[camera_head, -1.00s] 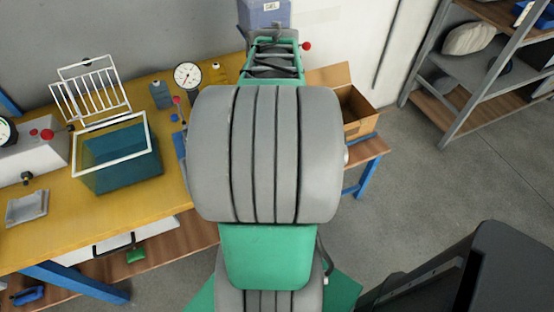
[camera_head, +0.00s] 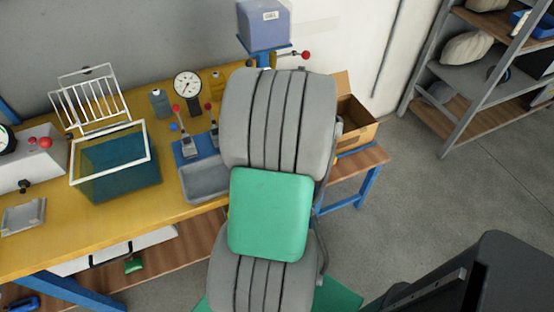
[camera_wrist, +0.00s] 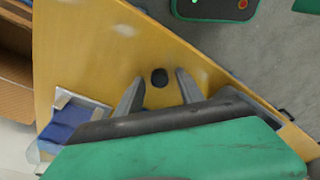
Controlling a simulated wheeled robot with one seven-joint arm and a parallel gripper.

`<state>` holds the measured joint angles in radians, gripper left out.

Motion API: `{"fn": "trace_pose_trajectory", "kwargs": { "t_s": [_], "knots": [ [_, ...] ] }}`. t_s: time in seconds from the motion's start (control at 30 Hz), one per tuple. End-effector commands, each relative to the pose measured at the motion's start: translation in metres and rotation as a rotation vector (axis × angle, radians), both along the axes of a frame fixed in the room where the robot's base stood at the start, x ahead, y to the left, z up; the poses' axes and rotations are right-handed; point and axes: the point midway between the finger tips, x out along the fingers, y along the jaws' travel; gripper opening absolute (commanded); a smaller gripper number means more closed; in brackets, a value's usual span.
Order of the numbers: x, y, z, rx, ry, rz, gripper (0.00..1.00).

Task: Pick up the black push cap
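The black push cap (camera_wrist: 159,77) shows in the wrist view as a small dark round piece on the yellow bench top (camera_wrist: 95,60). My gripper (camera_wrist: 158,84) is open, with one grey finger on each side of the cap. Bare yellow shows between the cap and both fingers, so neither visibly touches it. I cannot tell how high the fingertips are above the bench. In the head view my arm hides the gripper, and I cannot make out the cap there.
A blue fixture with levers (camera_head: 187,148) and a grey tray (camera_head: 205,182) stand left of my arm. A teal bin (camera_head: 117,166), a dial gauge (camera_head: 187,84) and a white rack (camera_head: 92,101) are further left. A cardboard box (camera_head: 358,132) stands right of my arm.

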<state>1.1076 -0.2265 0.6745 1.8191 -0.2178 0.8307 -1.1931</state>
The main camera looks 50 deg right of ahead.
Motion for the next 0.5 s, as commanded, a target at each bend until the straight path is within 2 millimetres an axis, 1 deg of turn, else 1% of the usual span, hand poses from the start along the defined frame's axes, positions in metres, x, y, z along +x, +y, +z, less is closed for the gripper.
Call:
{"fn": "trace_pose_trajectory", "kwargs": {
  "t_s": [0.03,0.07,0.5],
  "knots": [
    [0.0000,0.0000,0.0001,0.000,0.000,0.000,0.40],
    [0.0001,0.0000,0.0002,0.000,0.000,0.000,0.37],
    [0.0000,0.0000,0.0004,0.000,0.000,0.000,0.01]
  ]
}}
